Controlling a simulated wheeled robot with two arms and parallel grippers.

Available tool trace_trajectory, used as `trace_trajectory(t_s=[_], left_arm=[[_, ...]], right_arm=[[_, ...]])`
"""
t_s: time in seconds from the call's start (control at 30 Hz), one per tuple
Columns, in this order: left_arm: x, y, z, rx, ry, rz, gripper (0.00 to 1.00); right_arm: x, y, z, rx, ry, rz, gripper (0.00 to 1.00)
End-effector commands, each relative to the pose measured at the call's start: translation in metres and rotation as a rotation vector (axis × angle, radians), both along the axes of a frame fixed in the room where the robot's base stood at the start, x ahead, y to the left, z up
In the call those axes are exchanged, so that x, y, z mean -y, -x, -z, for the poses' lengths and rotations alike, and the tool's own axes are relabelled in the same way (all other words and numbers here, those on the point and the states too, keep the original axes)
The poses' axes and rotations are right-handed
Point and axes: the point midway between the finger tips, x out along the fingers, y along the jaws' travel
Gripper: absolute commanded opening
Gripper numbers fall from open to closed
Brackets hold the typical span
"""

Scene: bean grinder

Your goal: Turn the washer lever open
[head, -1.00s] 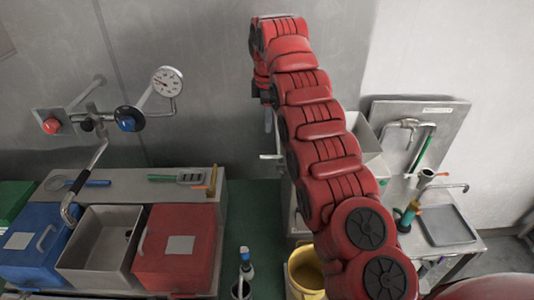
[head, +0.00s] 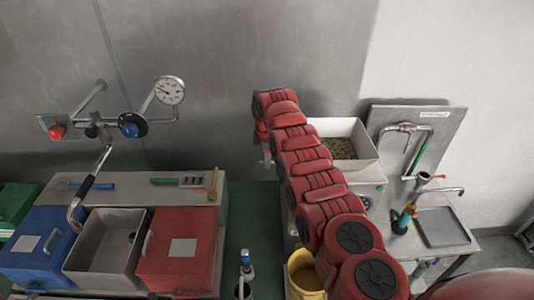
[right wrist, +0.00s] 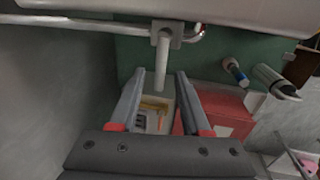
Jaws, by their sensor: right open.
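The lever (right wrist: 161,62) shows in the right wrist view as a pale straight rod hanging from a square metal block on a pipe. My right gripper (right wrist: 160,76) is open. Its two fingers lie on either side of the rod in the picture, with no visible contact; the depth between them is hard to judge. In the head view my right arm reaches toward the wall, its gripper (head: 267,152) partly hidden at the far end, beside the white-walled machine (head: 372,170) that I take for the washer. The lever is hidden there. My left gripper is not in view.
A yellow bucket (head: 306,279) stands on the floor below my arm. On the left is a bench with a blue bin (head: 35,250), grey sink (head: 100,265) and red bin (head: 180,245), with pipes and a gauge (head: 169,90) above. A sink table (head: 475,242) stands at right.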

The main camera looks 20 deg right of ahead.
Motion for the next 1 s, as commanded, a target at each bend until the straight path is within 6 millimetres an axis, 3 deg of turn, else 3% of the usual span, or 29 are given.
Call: trace_trajectory(t_s=[0.27, 0.53, 1.0], left_arm=[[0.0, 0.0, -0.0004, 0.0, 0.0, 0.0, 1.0], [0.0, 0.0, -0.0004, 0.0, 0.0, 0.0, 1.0], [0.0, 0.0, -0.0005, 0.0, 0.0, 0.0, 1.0]], right_arm=[[0.0001, -0.0004, 0.0021, 0.001, 0.0, 0.0, 0.47], [0.0002, -0.0003, 0.0019, 0.001, 0.0, 0.0, 0.0], [0.0002, -0.0005, 0.0015, 0.001, 0.0, 0.001, 0.0]])
